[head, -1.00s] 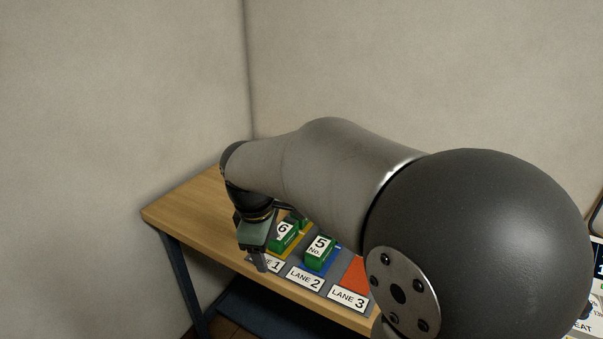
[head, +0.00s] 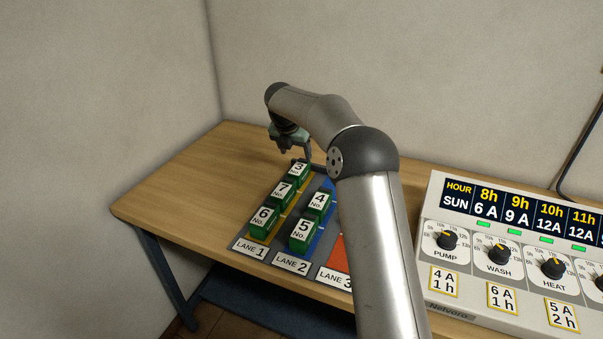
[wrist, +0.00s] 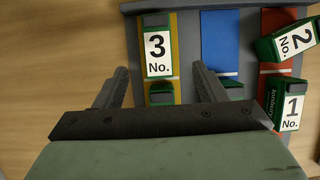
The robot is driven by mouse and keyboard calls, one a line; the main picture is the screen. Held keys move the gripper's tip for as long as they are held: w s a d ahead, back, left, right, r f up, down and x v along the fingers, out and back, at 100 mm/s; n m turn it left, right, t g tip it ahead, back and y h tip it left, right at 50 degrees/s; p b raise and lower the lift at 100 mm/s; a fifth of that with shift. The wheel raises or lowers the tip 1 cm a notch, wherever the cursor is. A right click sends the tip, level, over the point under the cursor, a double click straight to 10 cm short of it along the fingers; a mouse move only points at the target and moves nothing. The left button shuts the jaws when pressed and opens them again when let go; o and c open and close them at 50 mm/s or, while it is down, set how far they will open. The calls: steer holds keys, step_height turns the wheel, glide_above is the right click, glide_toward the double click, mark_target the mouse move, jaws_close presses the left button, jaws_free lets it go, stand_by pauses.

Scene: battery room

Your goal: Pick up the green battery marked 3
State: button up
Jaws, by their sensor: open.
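The green battery marked 3 (head: 299,170) stands at the back end of the yellow lane 1, behind batteries 7 (head: 283,191) and 6 (head: 263,219). My gripper (head: 291,151) is open and empty, pointing down at the back of this lane, close to battery 3. In the wrist view battery 3 (wrist: 158,55) shows its white label upright. The open fingers (wrist: 159,78) appear on its left and right sides, with gaps. I cannot tell the exact height between fingertips and battery. Part of the lane is hidden behind my gripper in the wrist view.
Batteries 4 (head: 319,204) and 5 (head: 303,235) stand in blue lane 2. In the wrist view batteries 2 (wrist: 296,39) and 1 (wrist: 291,107) sit in the red lane. A control panel (head: 510,255) stands at the right. The table (head: 190,185) is clear left of the lanes.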

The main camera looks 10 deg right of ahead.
mark_target(299, 167)
steer(key=x, duration=0.5)
steer(key=shift+f, duration=0.1)
steer(key=shift+p+x, duration=0.75)
steer(key=shift+x, duration=1.95)
steer(key=shift+w+a, duration=0.1)
steer(key=shift+w, duration=0.05)
jaws_close()
